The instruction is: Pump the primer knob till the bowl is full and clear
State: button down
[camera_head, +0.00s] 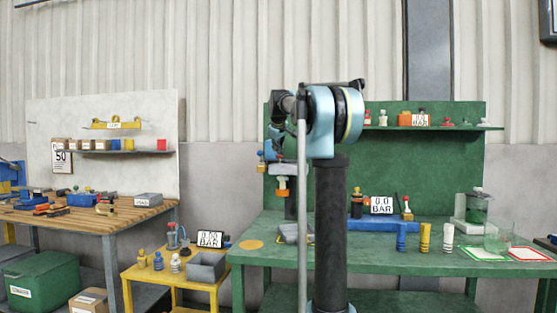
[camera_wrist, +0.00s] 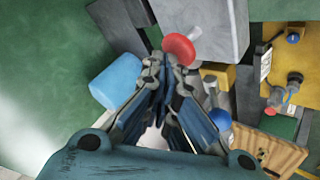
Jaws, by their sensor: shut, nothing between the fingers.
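In the wrist view my gripper (camera_wrist: 165,72) is shut and empty, its fingertips right by a red rounded knob (camera_wrist: 180,49) beside a grey block (camera_wrist: 215,25). I cannot tell whether they touch the knob, or whether it is the primer knob. A light blue cylinder (camera_wrist: 117,80) lies to the left of the fingers; I cannot tell if it is the bowl. In the head view a grey fitting with orange and white parts (camera_head: 282,186) shows on the green back panel, partly hidden by my arm. My gripper is not clearly visible there. No bowl contents can be made out.
A wooden-topped bench (camera_head: 95,217) is at far left.

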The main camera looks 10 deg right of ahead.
jog(key=shift+f, duration=0.8)
dwell(0.8)
jog(key=shift+r, duration=1.4)
jog(key=shift+r, duration=0.1)
jog(key=shift+r, duration=2.4)
jog(key=s+f+m+g+y, duration=0.1)
jog(key=s+f+m+g, duration=0.6)
jog(key=s+f, duration=4.6)
jog(key=s, duration=0.3)
jog(key=shift+s+d+m, duration=0.25)
jog(key=shift+d+m, duration=0.05)
jog(key=shift+d, duration=0.05)
